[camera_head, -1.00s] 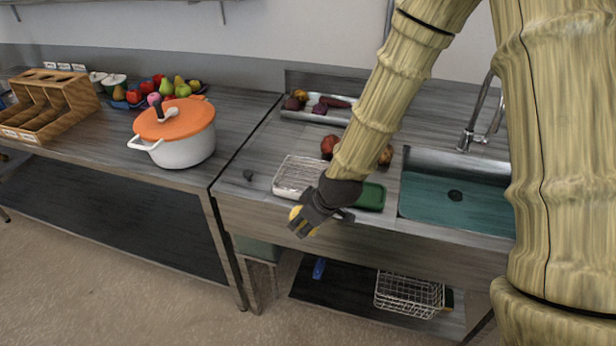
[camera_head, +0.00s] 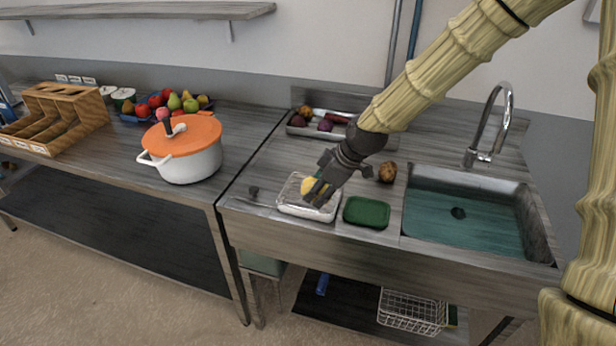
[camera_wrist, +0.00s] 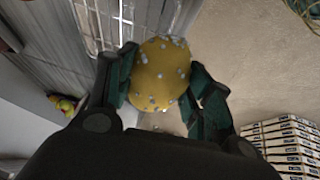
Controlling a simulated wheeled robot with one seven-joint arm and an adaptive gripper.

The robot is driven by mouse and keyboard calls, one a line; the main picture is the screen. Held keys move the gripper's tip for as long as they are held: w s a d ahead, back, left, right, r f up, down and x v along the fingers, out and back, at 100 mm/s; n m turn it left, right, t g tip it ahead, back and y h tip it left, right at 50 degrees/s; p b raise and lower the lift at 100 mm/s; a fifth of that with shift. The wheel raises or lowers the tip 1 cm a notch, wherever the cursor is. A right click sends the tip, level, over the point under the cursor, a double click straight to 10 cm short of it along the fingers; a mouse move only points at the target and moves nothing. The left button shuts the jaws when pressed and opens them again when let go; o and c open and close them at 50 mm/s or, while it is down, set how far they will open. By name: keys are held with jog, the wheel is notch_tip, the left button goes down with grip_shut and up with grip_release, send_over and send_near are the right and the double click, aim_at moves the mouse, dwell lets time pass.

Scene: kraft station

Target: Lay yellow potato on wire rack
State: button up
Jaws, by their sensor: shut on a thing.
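The yellow potato (camera_head: 310,187) is held between the fingers of my gripper (camera_head: 318,190). In the wrist view the potato (camera_wrist: 160,73) is round and yellow with pale specks, with a dark green finger on each side. The wire rack (camera_head: 296,208) is a pale, wire-topped rectangle near the counter's front edge, left of the sink. In the head view the potato and gripper appear over the rack. I cannot tell whether the potato touches it. In the wrist view, wire bars (camera_wrist: 100,22) show at the upper left.
A green tray (camera_head: 367,212) lies just right of the rack, with a brown potato (camera_head: 388,172) behind it. The sink (camera_head: 465,215) is further right. A metal tray of vegetables (camera_head: 322,130) stands behind. A white pot with an orange lid (camera_head: 185,150) stands left.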

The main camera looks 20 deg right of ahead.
jog(key=w+p, duration=0.1)
jog(key=w, duration=0.2)
jog(key=w+p, duration=0.1)
jog(key=w, duration=0.3)
jog(key=w+f+p, duration=0.1)
jog(key=w, duration=0.2)
jog(key=shift+w, duration=0.3)
jog(key=shift+f+p, duration=1.05)
jog(key=shift+f, duration=0.7)
jog(key=shift+f, duration=0.2)
jog(key=o, duration=1.1)
jog(key=shift+r, duration=0.1)
jog(key=shift+r, duration=0.2)
jog(key=shift+b+v, duration=1.65)
jog(key=shift+v, duration=4.3)
jog(key=shift+s+a, duration=0.1)
